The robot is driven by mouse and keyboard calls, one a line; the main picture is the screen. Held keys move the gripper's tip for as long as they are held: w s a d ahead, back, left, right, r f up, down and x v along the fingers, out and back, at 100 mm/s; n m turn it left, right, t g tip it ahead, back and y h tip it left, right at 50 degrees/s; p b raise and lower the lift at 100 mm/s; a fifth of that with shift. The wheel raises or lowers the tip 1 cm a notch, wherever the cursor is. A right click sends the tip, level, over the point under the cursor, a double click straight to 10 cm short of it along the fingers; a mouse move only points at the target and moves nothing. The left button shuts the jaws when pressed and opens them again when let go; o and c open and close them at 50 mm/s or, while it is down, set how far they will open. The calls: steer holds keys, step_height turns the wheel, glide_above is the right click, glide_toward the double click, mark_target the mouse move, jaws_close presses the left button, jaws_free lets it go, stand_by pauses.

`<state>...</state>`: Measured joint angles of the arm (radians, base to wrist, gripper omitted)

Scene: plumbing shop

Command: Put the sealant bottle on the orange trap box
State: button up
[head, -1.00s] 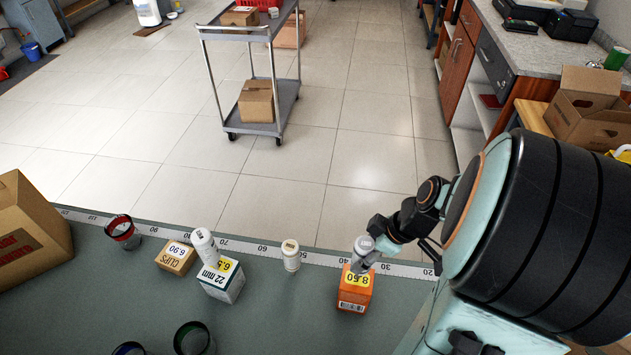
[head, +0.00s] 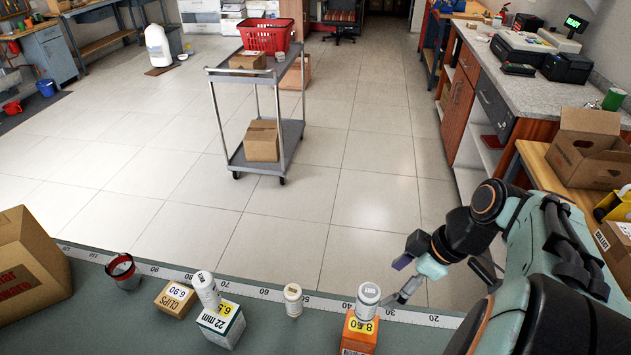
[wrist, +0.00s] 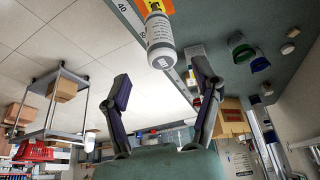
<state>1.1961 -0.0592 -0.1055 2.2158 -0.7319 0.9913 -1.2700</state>
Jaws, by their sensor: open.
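A white bottle with a grey cap (head: 368,300) stands upright on the orange box (head: 358,341) with the yellow 8.60 label. It also shows in the wrist view (wrist: 160,40), with a bit of orange behind its base. My gripper (head: 397,281) is open and empty, just right of the bottle. In the wrist view, the bottle is beyond and between the spread fingers (wrist: 163,92); I see no finger closed on it. One fingertip is close to the bottle in the head view; whether it touches I cannot tell.
Another white bottle (head: 293,300) stands on the bench, and one (head: 206,290) on the 22 mm box (head: 221,324). A clips box (head: 175,299), a dark cup (head: 123,271) and a large carton (head: 30,265) are at left. A measuring tape (head: 260,292) runs along the bench edge.

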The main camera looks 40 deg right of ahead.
steer(key=shift+v, duration=1.65)
